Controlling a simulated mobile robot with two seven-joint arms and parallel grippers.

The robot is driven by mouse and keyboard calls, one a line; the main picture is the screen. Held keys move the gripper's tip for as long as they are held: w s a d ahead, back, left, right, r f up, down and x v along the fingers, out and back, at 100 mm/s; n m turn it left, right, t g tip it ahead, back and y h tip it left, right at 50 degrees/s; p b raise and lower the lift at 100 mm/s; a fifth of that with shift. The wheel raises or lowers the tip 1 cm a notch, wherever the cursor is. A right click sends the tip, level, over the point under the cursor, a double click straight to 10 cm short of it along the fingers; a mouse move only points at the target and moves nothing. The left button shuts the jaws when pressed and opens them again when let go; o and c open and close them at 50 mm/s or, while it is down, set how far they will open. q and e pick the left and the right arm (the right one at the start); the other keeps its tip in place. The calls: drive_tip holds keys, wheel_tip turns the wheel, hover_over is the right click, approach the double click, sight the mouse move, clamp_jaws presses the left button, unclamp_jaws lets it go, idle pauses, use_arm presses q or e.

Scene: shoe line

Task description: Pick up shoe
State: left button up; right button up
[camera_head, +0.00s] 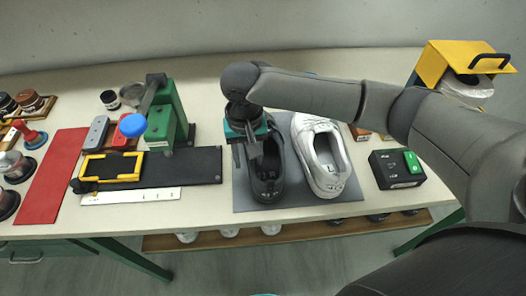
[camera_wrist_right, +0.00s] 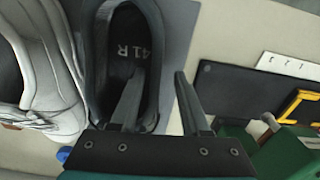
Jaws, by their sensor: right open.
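A black shoe (camera_head: 267,188) and a white shoe (camera_head: 320,155) stand side by side on a grey mat (camera_head: 350,209). My right gripper (camera_head: 248,160) is open and empty above the left side of the black shoe. In the right wrist view, one finger of the gripper (camera_wrist_right: 160,72) is over the opening of the black shoe (camera_wrist_right: 97,60) and the other is outside its wall. The insole is marked "41 R". The white shoe (camera_wrist_right: 45,85) shows at the left there. Whether the fingers touch the shoe is unclear. My left gripper is not in view.
A green press (camera_head: 165,125) with a blue knob stands left of the mat on a dark board (camera_head: 205,165). A black box with a green switch (camera_head: 397,168) sits to the right. A yellow device (camera_head: 460,62) is at the back right. More shoes lie on a shelf below.

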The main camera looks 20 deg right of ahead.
wheel_tip(320, 180, down, 3)
drive_tip(key=shift+r, duration=0.15)
clamp_jaws()
idle(1.4)
